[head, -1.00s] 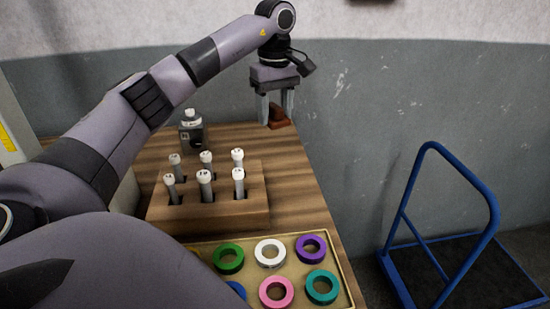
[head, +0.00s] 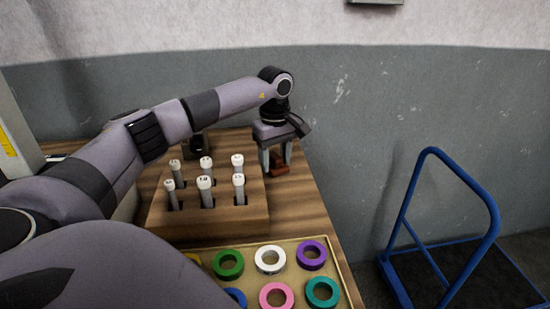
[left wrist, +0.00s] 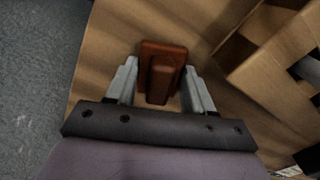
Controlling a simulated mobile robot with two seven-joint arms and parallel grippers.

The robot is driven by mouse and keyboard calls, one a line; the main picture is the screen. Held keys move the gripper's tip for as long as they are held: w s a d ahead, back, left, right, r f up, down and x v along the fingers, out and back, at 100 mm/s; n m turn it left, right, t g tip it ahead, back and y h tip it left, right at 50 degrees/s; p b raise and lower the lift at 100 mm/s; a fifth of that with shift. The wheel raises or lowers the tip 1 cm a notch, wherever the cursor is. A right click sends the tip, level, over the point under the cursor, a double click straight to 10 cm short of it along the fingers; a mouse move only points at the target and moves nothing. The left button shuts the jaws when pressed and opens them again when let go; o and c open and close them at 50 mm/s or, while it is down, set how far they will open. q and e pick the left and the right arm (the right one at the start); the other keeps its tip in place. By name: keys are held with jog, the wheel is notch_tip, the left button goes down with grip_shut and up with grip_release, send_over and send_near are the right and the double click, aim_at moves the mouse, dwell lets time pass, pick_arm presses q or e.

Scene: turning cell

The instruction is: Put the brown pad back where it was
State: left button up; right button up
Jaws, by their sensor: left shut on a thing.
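The brown pad (head: 280,169) is a small reddish-brown block with a raised grip along its middle. My left gripper (head: 276,168) points down over the far right of the wooden table (head: 300,200) and is shut on the pad. In the left wrist view the pad (left wrist: 152,52) sits between the two fingers, with wooden tabletop around it. I cannot tell if its underside touches the table. My right gripper is not in view.
A wooden rack (head: 230,222) with several white-capped pegs stands close left of the gripper. A tray (head: 343,278) of coloured rings lies in front. A dark device (head: 200,146) is partly hidden behind my arm. A blue trolley (head: 430,250) stands right of the table.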

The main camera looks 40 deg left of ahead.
aim_at(275, 156)
pick_arm(q)
jog(key=o, duration=1.1)
jog(key=shift+f, duration=0.15)
notch_tip(275, 156, up, 12)
jog(key=shift+r, duration=0.2)
jog(key=shift+d+f, duration=0.1)
